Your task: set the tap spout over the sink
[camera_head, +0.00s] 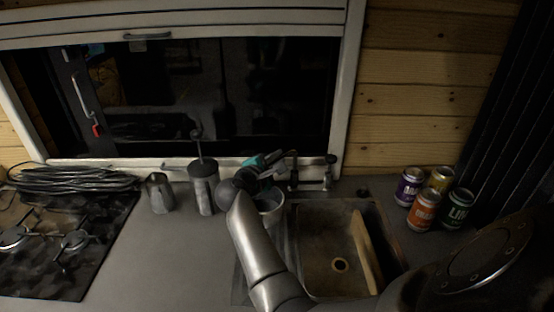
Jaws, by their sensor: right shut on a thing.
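The sink (322,262) is a brown, worn basin in the counter, right of centre, with a drain in its floor. The metal tap (325,184) stands at the back edge of the sink, near its back left corner. My right arm reaches up through the middle of the view, and my right gripper (281,166) is at the left side of the tap, shut on the tap spout. The dark jaws and the tap overlap, so the spout's exact direction is hard to make out. My left gripper is not in view.
A wooden board (366,252) leans inside the sink. Several cans (426,211) stand right of it. A pale cup (271,206), a dark tumbler (204,188) and a metal jug (159,194) stand left of the tap. A hob (62,262) and coiled cable (75,179) are at left.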

